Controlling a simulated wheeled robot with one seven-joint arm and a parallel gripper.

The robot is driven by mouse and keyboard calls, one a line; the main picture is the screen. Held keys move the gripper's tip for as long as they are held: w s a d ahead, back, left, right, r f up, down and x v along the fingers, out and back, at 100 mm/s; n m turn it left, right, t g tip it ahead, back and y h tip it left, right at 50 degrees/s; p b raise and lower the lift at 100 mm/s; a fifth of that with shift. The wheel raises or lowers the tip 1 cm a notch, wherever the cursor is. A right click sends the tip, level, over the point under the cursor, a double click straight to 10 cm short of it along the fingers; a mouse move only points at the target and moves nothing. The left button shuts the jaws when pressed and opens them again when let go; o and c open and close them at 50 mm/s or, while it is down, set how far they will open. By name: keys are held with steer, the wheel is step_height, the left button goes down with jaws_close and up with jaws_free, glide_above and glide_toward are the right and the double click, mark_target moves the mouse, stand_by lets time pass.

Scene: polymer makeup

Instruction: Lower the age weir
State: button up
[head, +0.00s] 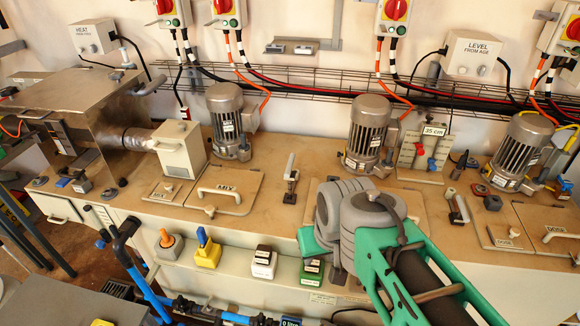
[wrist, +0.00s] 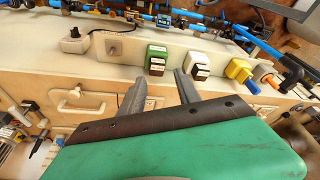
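No part is legibly marked as the age weir. A pale board with a "35 cm" label (head: 434,130) stands at the back right of the bench, with a red knob (head: 420,150) and a blue knob (head: 432,164). Two upright levers stand on the bench top, one in the middle (head: 291,172) and one right of my arm (head: 460,207). My gripper (wrist: 158,88) shows in the wrist view with its two grey fingers apart and nothing between them. In the head view my arm hides the fingers and part of the bench lid behind it.
A mix lid (head: 222,190) and a dose lid (head: 550,228) lie on the bench top. Motors (head: 368,132) stand along the back. A front shelf holds a green block (head: 312,270), a white block (head: 264,263) and a yellow block (head: 207,252). Blue pipes (head: 150,290) run below it.

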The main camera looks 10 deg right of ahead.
steer(key=shift+c, duration=0.2)
stand_by(0.3)
steer(key=m+t+p, duration=0.2)
steer(key=m+p, duration=0.3)
steer(key=p, duration=0.3)
glide_toward(292, 159)
steer(key=x, duration=0.3)
steer(key=p+x, duration=0.1)
steer(key=x, duration=0.6)
steer(key=shift+w+f+p, duration=0.1)
steer(key=shift+f+p, duration=0.1)
steer(key=shift+p, duration=0.2)
steer(key=shift+w+f, duration=0.1)
steer(key=shift+f, duration=0.2)
steer(key=shift+c, duration=0.5)
jaws_close()
